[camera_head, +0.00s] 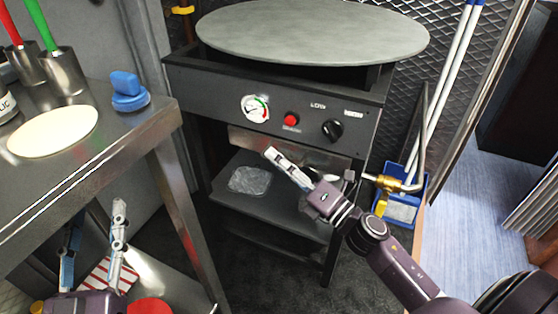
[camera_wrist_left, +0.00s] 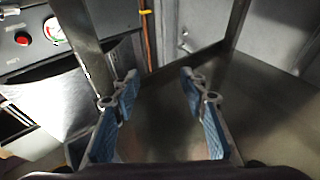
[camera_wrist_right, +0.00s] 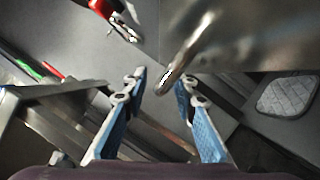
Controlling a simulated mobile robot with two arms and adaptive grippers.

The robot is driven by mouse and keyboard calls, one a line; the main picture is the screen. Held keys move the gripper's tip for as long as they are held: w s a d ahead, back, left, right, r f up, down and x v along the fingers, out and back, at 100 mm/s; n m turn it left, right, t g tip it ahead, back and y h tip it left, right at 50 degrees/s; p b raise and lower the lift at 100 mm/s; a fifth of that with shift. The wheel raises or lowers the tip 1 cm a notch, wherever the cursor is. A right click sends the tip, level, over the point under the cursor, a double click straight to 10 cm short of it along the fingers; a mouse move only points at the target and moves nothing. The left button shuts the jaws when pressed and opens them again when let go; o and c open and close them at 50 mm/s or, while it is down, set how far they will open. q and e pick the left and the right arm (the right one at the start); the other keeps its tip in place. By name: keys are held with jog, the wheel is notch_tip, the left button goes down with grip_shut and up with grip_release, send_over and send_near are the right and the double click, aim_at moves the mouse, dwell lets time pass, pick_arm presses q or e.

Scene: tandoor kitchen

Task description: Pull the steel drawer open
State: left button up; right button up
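The steel drawer (camera_head: 250,141) is under the control panel of the black griddle stand, its front partly hidden by my right gripper. In the right wrist view the drawer's shiny steel (camera_wrist_right: 255,35) fills the upper right, and a rounded metal bar, apparently its handle (camera_wrist_right: 183,62), reaches down toward the fingers. My right gripper (camera_head: 275,158) is open at the drawer front. In its wrist view the bar's end lies at the gap between the fingertips (camera_wrist_right: 160,80); contact cannot be told. My left gripper (camera_head: 96,213) is open and empty beside the prep table; its fingers also show in the left wrist view (camera_wrist_left: 158,82).
The steel prep table (camera_head: 120,135) stands at left, close to my left arm. A clear tray (camera_head: 250,181) lies on the stand's lower shelf (camera_head: 275,210). A brass valve (camera_head: 388,183) and blue bucket (camera_head: 418,185) are right of the stand. Dark floor is open in front.

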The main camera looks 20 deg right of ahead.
jog(key=shift+c, duration=0.3)
grip_shut()
jog(key=shift+a, duration=0.1)
